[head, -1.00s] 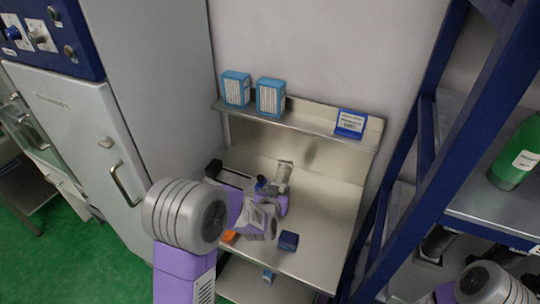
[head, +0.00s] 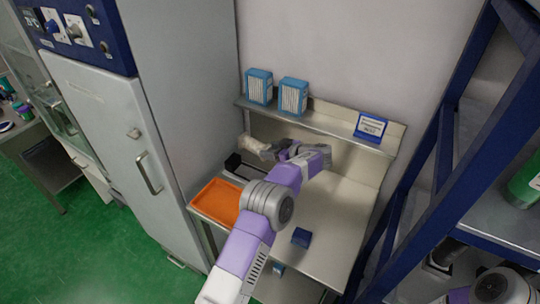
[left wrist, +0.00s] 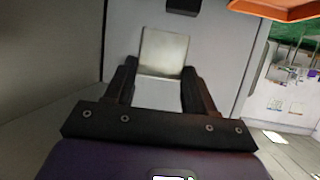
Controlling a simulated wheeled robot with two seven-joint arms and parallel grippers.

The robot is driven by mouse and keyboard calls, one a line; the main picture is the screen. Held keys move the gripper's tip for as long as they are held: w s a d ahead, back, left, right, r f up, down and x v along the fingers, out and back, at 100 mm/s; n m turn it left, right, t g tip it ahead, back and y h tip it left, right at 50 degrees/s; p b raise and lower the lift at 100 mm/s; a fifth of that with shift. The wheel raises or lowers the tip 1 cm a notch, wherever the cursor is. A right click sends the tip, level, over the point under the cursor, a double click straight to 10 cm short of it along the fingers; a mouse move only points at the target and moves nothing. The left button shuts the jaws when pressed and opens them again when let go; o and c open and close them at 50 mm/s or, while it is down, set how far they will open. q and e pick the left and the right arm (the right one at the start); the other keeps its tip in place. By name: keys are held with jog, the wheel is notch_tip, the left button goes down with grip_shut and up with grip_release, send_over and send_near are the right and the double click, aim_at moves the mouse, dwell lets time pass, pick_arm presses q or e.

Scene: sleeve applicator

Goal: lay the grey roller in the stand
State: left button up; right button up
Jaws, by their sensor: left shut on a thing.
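The grey roller (head: 250,144) is pale and is held in my left gripper (head: 271,151), above the back left of the metal bench. In the left wrist view the roller (left wrist: 163,52) shows as a pale block shape between the two dark fingers of my left gripper (left wrist: 158,88). A dark piece that looks like part of the stand (head: 233,161) is at the bench's left side, below the roller and apart from it. The rest of the stand is hard to make out behind my arm. My right gripper is not in view.
An orange tray (head: 216,204) lies at the bench's front left. A small dark blue block (head: 301,237) is near the front edge. The shelf (head: 320,128) above holds two blue boxes (head: 275,92) and a blue label holder (head: 370,127). The bench's right part is clear.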

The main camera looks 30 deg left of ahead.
pick_arm(q)
jog(key=shift+n+g+y, duration=0.3)
jog(key=shift+n+g, duration=0.6)
jog(key=f+b, duration=0.2)
jog(key=s+f+b, duration=0.1)
jog(key=f+b, duration=0.1)
jog(key=f, duration=0.1)
jog(key=f+b, duration=0.2)
jog(key=f, duration=0.1)
jog(key=shift+s+f+b, duration=0.2)
jog(key=shift+f+b, duration=0.05)
jog(key=shift+b, duration=0.05)
jog(key=shift+f, duration=1.15)
jog(key=o, duration=1.4)
jog(key=shift+o, duration=0.2)
jog(key=shift+f, duration=0.1)
